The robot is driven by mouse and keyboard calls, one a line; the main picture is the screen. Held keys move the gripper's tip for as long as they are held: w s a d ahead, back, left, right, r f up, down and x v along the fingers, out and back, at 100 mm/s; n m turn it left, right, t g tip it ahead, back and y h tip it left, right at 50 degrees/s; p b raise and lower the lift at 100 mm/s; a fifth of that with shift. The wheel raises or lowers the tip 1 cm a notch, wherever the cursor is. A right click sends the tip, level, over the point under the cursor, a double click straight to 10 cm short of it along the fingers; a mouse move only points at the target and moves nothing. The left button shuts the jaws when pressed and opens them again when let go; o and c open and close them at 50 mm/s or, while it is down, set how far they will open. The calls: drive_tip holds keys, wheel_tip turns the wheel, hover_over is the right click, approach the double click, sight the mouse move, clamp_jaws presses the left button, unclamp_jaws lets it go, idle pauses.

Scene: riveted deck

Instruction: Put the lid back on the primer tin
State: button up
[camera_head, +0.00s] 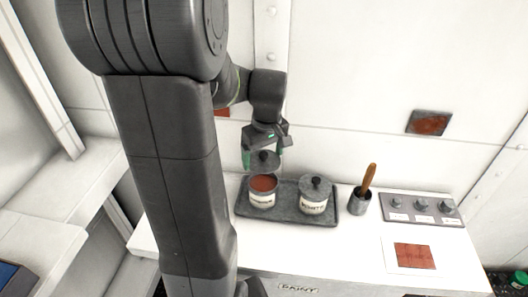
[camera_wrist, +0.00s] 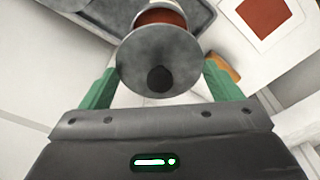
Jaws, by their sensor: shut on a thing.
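My gripper (camera_head: 264,157) is shut on a round grey lid (camera_head: 264,166) with a dark knob. In the wrist view the lid (camera_wrist: 150,50) lies between the green fingers (camera_wrist: 160,80), knob towards the camera. The lid is just above an open tin (camera_head: 262,199) with red-brown contents and a pale label, too small to read surely. In the wrist view the lid hides most of this tin, and its red-brown contents (camera_wrist: 160,16) show past the lid's far edge. A second tin (camera_head: 313,203), with its lid on, stands to the right on the same dark tray (camera_head: 287,218).
A brush in a dark cup (camera_head: 358,204) stands right of the tray. Further right are a panel with three knobs (camera_head: 420,208) and a card with a red-brown swatch (camera_head: 414,256). The white counter (camera_head: 350,250) is clear in front of the tray. A wall stands behind.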

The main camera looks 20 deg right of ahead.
drive_tip(key=shift+s+a+f+b, duration=0.1)
drive_tip(key=shift+f+b, duration=0.5)
drive_tip(key=shift+f, duration=0.1)
drive_tip(key=shift+f+b, duration=1.85)
drive_tip(key=shift+f, duration=0.65)
drive_tip(key=shift+f, duration=0.1)
drive_tip(key=o, duration=0.8)
drive_tip(key=shift+r+p, duration=2.7)
drive_tip(key=shift+r, duration=0.85)
